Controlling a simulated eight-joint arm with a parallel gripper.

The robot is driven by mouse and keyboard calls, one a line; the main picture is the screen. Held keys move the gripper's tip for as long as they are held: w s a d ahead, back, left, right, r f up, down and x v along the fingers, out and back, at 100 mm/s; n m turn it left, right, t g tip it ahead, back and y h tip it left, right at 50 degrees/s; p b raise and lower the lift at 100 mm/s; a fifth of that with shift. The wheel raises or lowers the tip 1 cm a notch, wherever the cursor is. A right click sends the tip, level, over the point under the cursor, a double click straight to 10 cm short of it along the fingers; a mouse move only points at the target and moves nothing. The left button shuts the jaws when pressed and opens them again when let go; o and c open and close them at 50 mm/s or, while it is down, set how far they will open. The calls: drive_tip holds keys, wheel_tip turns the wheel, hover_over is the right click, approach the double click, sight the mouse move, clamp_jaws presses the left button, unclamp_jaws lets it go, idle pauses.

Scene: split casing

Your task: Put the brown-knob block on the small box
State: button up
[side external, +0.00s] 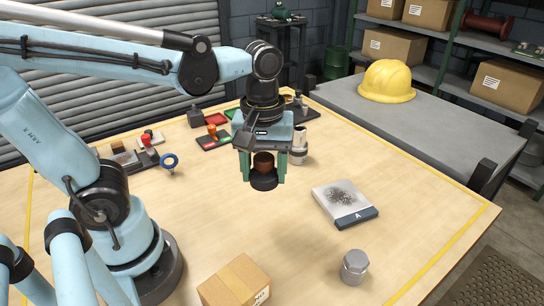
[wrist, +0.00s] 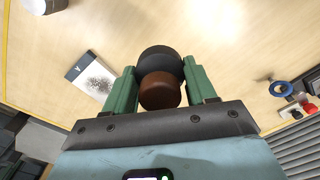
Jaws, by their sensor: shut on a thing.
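The brown-knob block has a brown knob (side external: 263,161) on a dark round base (side external: 264,182). My gripper (side external: 264,172) is shut on it and holds it in the air above the table. In the wrist view the brown knob (wrist: 160,90) and dark base (wrist: 160,62) sit between my green fingers (wrist: 163,92). The small box (side external: 235,284) is a brown cardboard box with a tape strip at the front edge of the side external view, below my gripper in the picture. It is cut off by the frame edge, and I cannot make it out in the wrist view.
A blue ring piece (side external: 169,162) and several small parts and trays lie at the left and back. The table's middle is clear.

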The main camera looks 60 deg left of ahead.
drive_tip(key=s+d, duration=0.5)
drive_tip(key=d, duration=0.1)
drive_tip(key=m, duration=0.1)
approach(234, 283)
drive_tip(key=shift+f, duration=3.2)
drive_tip(key=shift+f, duration=0.1)
drive_tip(key=o, duration=1.3)
